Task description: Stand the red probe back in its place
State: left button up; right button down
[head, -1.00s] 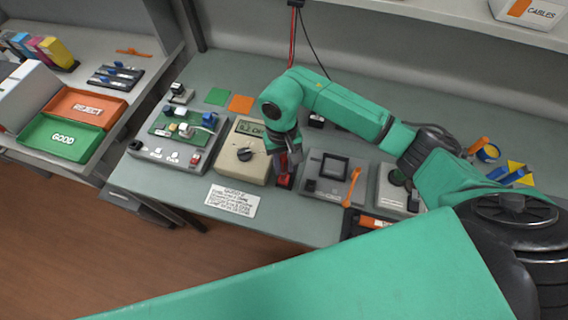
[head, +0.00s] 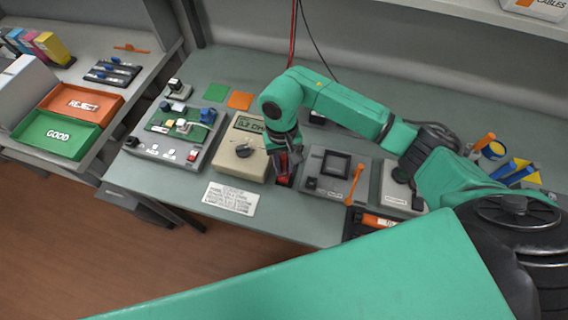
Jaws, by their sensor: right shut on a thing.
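My right gripper (head: 287,164) points down over the bench, just right of the beige meter (head: 240,165) with a dial and small display. It is shut on a red thing, which looks like the red probe (head: 283,163); the fingers hide most of it. More red shows just below the fingertips, at a small dark and red block (head: 285,181) between the meter and a grey unit. I cannot tell whether the probe touches this block or is seated in it. My left gripper is not in view.
A grey test board (head: 175,130) stands left of the meter. A grey unit (head: 322,186) with an orange lever (head: 354,184) stands close right of the gripper. A printed card (head: 231,198) lies in front. Red and green trays (head: 113,108) sit on the left bench.

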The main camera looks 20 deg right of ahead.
dwell(0.4)
jog(key=shift+b, duration=0.4)
jog(key=shift+s, duration=0.1)
jog(key=shift+f+b, duration=0.8)
jog(key=shift+b, duration=0.05)
dwell(0.5)
jog(key=c, duration=0.6)
grip_release()
jog(key=shift+r, duration=0.15)
